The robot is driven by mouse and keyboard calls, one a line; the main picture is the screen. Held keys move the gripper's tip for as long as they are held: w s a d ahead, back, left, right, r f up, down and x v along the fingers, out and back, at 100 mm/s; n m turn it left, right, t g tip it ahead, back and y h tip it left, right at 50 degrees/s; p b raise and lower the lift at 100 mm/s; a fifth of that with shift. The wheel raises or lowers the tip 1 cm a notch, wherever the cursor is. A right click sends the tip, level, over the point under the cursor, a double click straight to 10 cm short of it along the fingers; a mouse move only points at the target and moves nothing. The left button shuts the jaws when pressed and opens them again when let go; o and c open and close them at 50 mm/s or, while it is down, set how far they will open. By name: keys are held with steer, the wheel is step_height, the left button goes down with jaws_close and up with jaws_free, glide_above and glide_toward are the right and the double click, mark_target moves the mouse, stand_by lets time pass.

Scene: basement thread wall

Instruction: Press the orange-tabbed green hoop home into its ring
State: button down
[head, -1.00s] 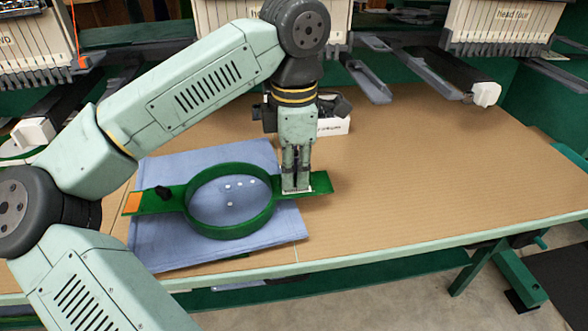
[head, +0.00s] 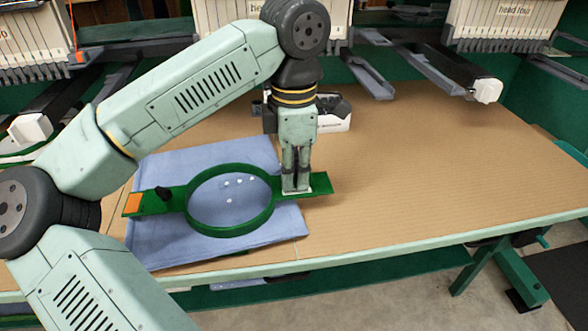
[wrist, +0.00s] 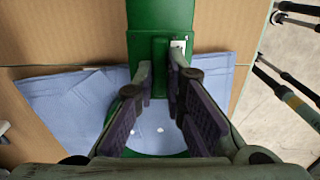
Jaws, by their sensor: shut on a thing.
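The green hoop (head: 231,233) lies around a blue cloth, with its orange tab (head: 132,203) at the left end. Its right arm (head: 322,183) reaches out past the cloth. My gripper (head: 296,187) points straight down over this right arm, close beside the round part, and is shut on the hoop there. In the wrist view the two dark fingers (wrist: 160,80) stand either side of a narrow raised green part. The hoop looks level and low on the cloth. I cannot tell the outer ring apart from the hoop, and the fingertips hide the gripped spot.
The blue cloth (head: 270,155) lies on a brown tabletop (head: 430,170), with several white dots inside the hoop. A dark knob (head: 163,193) sits by the orange tab. A white box (head: 333,123) stands behind my gripper. Machine heads line the back; the table's right side is clear.

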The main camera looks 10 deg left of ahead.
steer(key=shift+f+b, duration=0.65)
steer(key=shift+b, duration=0.05)
stand_by(1.5)
steer(key=c, duration=1.6)
jaws_free()
